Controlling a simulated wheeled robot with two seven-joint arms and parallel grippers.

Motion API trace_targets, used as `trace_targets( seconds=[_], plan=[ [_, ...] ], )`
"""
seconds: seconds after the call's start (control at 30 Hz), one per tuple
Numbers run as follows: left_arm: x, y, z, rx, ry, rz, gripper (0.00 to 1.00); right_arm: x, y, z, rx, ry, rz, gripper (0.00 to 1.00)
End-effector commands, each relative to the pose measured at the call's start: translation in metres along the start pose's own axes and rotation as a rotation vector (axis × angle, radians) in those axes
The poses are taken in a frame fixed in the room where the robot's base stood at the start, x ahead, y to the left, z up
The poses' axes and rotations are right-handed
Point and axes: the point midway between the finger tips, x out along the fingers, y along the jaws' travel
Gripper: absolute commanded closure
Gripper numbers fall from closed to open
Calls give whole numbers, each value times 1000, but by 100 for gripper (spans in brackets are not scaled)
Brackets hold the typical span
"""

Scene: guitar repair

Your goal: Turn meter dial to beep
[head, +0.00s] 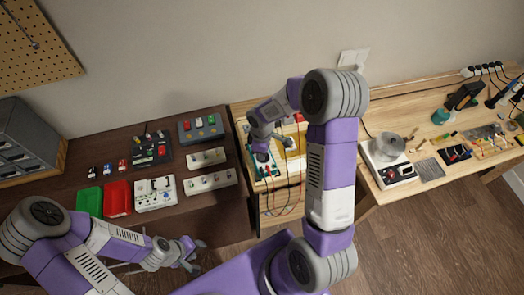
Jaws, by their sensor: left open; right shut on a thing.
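The meter (263,170), a small dark device with a light face, lies on the middle wooden bench, and red and black leads run from its lower edge. My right gripper (262,149) reaches down onto its upper part and is shut on what appears to be the dial. The fingers and wrist hide the dial, so its setting cannot be read. My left gripper (190,256) is open and empty, low in front of the dark bench, well away from the meter.
The dark bench (225,222) holds a green bin (89,201), a red bin (117,199), a white pedal-like box (155,194) and several switch panels. On the right bench stand a white device with a round bowl (388,160) and several tools. A yellow item (292,146) lies right of the meter.

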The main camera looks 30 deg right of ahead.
Motion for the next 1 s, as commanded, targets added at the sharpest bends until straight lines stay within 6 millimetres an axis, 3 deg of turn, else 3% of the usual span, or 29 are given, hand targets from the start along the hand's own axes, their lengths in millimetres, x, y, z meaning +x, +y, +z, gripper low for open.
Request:
trace_targets(
  seconds=[0.33,0.87,0.9,1.0],
  plan=[
    [-2,1,0,0,0,0,57,0,0,0,-129,1,1,100],
    [-2,1,0,0,0,0,57,0,0,0,-149,1,1,100],
    [-2,1,0,0,0,0,57,0,0,0,-149,1,1,81],
    [-2,1,0,0,0,0,57,0,0,0,-148,1,1,66]
  ],
)
